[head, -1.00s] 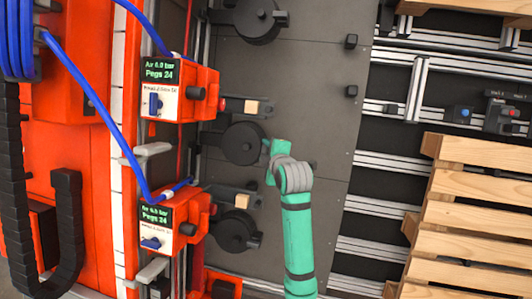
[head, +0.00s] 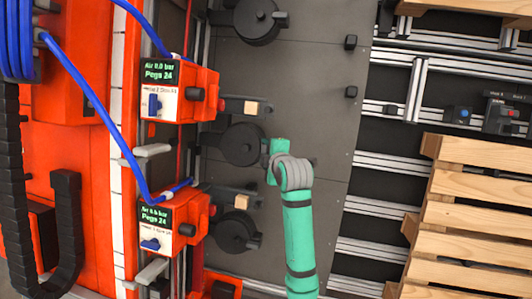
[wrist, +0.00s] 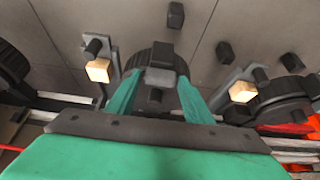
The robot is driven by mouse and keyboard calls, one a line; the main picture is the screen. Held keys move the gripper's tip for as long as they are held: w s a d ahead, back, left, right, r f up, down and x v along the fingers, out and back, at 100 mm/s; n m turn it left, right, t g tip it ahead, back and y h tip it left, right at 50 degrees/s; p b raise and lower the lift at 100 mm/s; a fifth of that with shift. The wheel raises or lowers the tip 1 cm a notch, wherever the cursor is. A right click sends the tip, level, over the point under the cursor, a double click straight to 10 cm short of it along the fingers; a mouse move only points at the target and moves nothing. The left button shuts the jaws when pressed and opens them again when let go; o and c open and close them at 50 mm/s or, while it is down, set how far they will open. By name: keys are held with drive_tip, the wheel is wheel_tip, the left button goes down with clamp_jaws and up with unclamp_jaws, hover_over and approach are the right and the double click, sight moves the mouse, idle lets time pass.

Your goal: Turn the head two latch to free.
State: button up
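My gripper (head: 268,162) is over the dark panel, beside the middle round black disc (head: 243,144). In the wrist view its two green fingers (wrist: 157,85) are apart, and a dark block (wrist: 160,55) on the disc shows between and beyond them. I cannot tell whether they touch it. Two orange units carry small blue latch handles: the upper handle (head: 155,104) stands upright, and the lower handle (head: 151,244) lies nearly level. Their labels are too blurred to tell which is head two. My gripper is well to the right of both handles.
Wood-tipped arms stand above (head: 250,107) and below (head: 241,202) the middle disc. More discs sit at the top (head: 257,18) and bottom (head: 238,232). Blue hoses (head: 95,110) cross at left. A wooden pallet (head: 480,215) is at right. The panel right of the discs is mostly clear.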

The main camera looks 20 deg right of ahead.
drive_tip(key=shift+s, duration=0.1)
drive_tip(key=v, duration=1)
drive_tip(key=shift+s, duration=0.25)
drive_tip(key=shift+a+r, duration=0.1)
drive_tip(key=s+a+f+m+t, duration=0.1)
drive_tip(key=s+a+f+m, duration=0.3)
drive_tip(key=a+f, duration=0.45)
drive_tip(key=s+a+f+m, duration=0.3)
drive_tip(key=a+f+m, duration=0.15)
drive_tip(key=f, duration=0.75)
drive_tip(key=s+a+f+m, duration=0.2)
drive_tip(key=s+a+f, duration=0.15)
drive_tip(key=s, duration=0.25)
drive_tip(key=s+a+f+m, duration=0.2)
drive_tip(key=s+a+f, duration=0.15)
drive_tip(key=s, duration=0.35)
drive_tip(key=s+a+r+m, duration=0.1)
drive_tip(key=s, duration=1.1)
drive_tip(key=s+a+r+m+t, duration=0.1)
drive_tip(key=s+a, duration=0.1)
drive_tip(key=s, duration=1)
drive_tip(key=shift+s+a+r+y, duration=0.25)
drive_tip(key=shift+s+r+y, duration=0.05)
drive_tip(key=shift+s+r, duration=0.1)
